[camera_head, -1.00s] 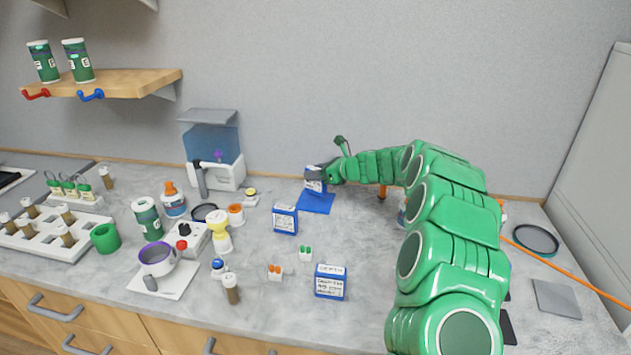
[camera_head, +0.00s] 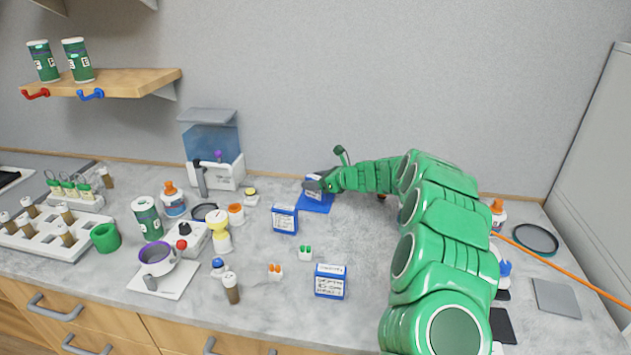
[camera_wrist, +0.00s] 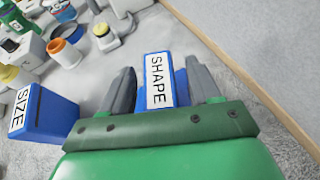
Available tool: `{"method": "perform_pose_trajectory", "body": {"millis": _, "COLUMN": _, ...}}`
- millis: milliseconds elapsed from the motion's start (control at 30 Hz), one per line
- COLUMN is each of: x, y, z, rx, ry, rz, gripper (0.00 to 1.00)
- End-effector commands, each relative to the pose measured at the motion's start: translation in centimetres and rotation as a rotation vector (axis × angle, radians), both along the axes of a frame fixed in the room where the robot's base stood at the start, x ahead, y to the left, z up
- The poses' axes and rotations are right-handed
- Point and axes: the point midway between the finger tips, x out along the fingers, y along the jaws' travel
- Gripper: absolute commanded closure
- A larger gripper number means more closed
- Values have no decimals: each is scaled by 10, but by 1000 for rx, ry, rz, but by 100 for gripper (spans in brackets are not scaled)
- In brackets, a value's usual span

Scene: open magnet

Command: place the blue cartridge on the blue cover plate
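The blue cartridge (camera_head: 313,187), a box with a white label reading SHAPE in the wrist view (camera_wrist: 158,80), stands upright on the blue cover plate (camera_head: 317,206) near the back of the counter. The plate shows as a blue patch around its base, partly hidden by the cartridge. My gripper (camera_head: 318,185) is at the cartridge. In the wrist view its two grey fingers (camera_wrist: 163,82) stand on either side of the cartridge, with a narrow gap showing, so it looks open around it. The fingers partly hide the cartridge in the head view.
A blue box labelled SIZE (camera_wrist: 40,112) stands nearby, also seen in the head view (camera_head: 285,219). Another blue box (camera_head: 330,281) stands at the front. A white machine (camera_head: 215,170) and several bottles and jars are to the left.

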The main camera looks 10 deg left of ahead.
Motion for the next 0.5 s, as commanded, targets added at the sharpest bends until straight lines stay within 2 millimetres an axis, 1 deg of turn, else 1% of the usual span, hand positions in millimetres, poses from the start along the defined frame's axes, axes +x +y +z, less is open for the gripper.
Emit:
{"method": "perform_pose_trajectory", "body": {"millis": 267, "x": -1, "y": -3, "z": 4, "rx": 1, "ry": -1, "rz": -1, "gripper": 38}}
{"method": "perform_pose_trajectory", "body": {"millis": 367, "x": -4, "y": -10, "z": 8, "rx": 0, "ry": 1, "rz": 0, "gripper": 38}}
{"method": "perform_pose_trajectory", "body": {"millis": 500, "x": -10, "y": -27, "z": 15, "rx": 1, "ry": -1, "rz": -2, "gripper": 38}}
